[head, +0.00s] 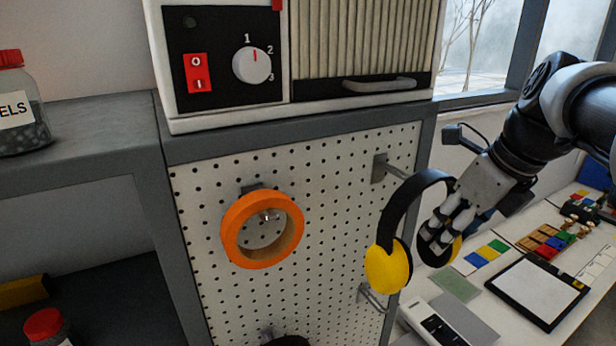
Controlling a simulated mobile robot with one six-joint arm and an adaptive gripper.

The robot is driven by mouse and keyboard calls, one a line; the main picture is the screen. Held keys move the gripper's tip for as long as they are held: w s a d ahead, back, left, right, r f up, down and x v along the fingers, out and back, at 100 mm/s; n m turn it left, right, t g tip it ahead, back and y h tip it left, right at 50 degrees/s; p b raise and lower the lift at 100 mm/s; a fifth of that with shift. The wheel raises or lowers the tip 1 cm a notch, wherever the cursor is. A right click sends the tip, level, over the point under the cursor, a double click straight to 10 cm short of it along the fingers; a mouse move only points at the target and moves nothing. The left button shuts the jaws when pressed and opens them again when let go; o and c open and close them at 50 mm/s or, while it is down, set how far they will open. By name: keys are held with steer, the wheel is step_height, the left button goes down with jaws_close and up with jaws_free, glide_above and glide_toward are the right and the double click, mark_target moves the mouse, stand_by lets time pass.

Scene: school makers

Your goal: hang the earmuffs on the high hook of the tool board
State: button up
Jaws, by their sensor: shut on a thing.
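The earmuffs (388,268), with yellow cups and a black headband, are in front of the right part of the white tool board (330,190). My gripper (440,232) comes in from the right and is shut on them at the right cup and the band's right side. The band arches upward and the left cup hangs free. The high hook (382,167) sticks out from the board's upper right. Its outer end meets the band's upper left in the picture; I cannot tell whether they touch or whether the band is over it. The right cup is partly hidden by the fingers.
An orange ring (236,230) hangs on the board's left part. A lower hook (372,297) shows below the earmuffs. A machine with a dial (220,60) stands on top. A white table (480,320) with a tablet and coloured blocks is at right.

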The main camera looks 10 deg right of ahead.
mark_target(423, 213)
steer(key=shift+w+a+f, duration=0.1)
steer(key=shift+w+a, duration=0.25)
steer(key=shift+w, duration=0.5)
steer(key=shift+w+a+f, duration=0.1)
steer(key=shift+w+a, duration=0.2)
steer(key=shift+w, duration=0.6)
steer(key=shift+w+a, duration=0.35)
steer(key=shift+w, duration=0.5)
steer(key=shift+w+a+f, duration=0.2)
steer(key=shift+w+f, duration=0.25)
steer(key=shift+w, duration=0.15)
steer(key=shift+f, duration=0.1)
steer(key=o, duration=1.3)
steer(key=shift+c, duration=0.2)
